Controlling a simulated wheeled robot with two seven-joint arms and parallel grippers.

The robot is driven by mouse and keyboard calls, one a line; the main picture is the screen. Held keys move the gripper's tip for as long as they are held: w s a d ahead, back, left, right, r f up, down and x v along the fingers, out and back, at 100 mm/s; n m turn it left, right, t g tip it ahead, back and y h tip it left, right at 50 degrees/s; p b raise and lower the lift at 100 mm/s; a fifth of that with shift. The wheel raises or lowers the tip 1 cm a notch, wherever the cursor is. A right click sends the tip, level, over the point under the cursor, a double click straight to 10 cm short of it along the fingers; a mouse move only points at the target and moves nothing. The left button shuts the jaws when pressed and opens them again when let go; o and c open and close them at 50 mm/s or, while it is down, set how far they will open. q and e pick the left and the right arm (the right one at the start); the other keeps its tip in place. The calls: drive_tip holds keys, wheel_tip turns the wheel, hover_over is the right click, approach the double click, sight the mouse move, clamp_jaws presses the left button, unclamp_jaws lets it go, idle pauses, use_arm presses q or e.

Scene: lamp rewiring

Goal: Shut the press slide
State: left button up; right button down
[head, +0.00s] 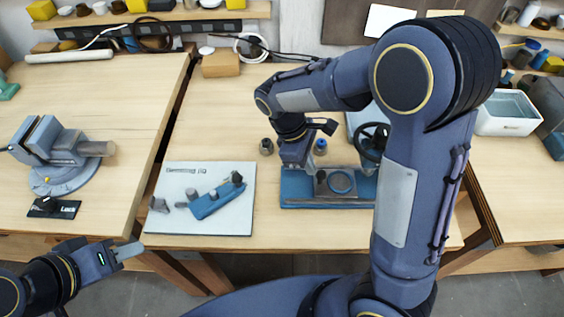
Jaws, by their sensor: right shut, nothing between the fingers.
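The press stands on the middle table, with a blue base (297,193) and a grey slide with a round plate (341,182) at its front. A black handwheel (367,143) shows at its right, and my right arm hides much of the press's right part. My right gripper (307,180) points down at the left end of the slide, shut and empty. I cannot tell whether it touches the slide. My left gripper (130,251) is at the lower left, in front of the table edge, away from the press; its finger opening is unclear.
A blue-grey vise (55,155) stands on the left table. Small cups stand behind the press. A white bin (507,112) is at the right.

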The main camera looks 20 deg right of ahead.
sight(331, 178)
drive_tip(key=d, duration=0.1)
drive_tip(key=s+d, duration=0.1)
drive_tip(key=d, duration=0.3)
drive_tip(key=shift+s+d, duration=0.1)
drive_tip(key=shift+s, duration=0.2)
drive_tip(key=shift+d, duration=0.2)
drive_tip(key=v, duration=0.8)
drive_tip(key=shift+a, duration=0.1)
